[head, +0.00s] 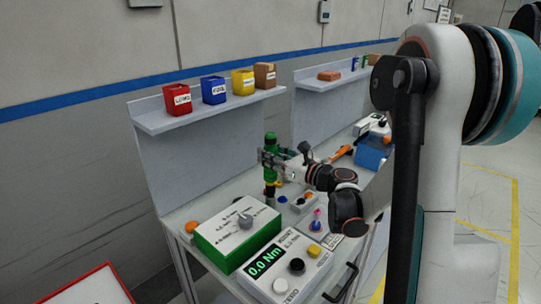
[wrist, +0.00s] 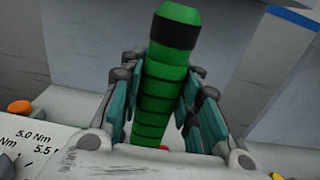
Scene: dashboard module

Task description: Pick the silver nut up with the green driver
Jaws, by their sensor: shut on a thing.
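The green driver (head: 270,143) stands roughly upright above the workbench, its black-banded end up. My gripper (head: 271,159) is shut around its green handle. In the wrist view the ribbed green handle (wrist: 168,85) lies between the two teal-padded fingers of my gripper (wrist: 165,108) and leans slightly. Below the fingers the driver's lower part is brownish with a dark end, near the bench top. I cannot make out the silver nut in either view. Whether the driver's tip touches anything is too small to tell.
The green-sided torque box (head: 238,232) with a dial and the grey console (head: 285,268) reading 0.0 Nm stand at the bench front. Small coloured parts lie near the driver. A shelf (head: 210,109) with red, blue, yellow and brown bins is behind. A blue box (head: 371,155) stands right.

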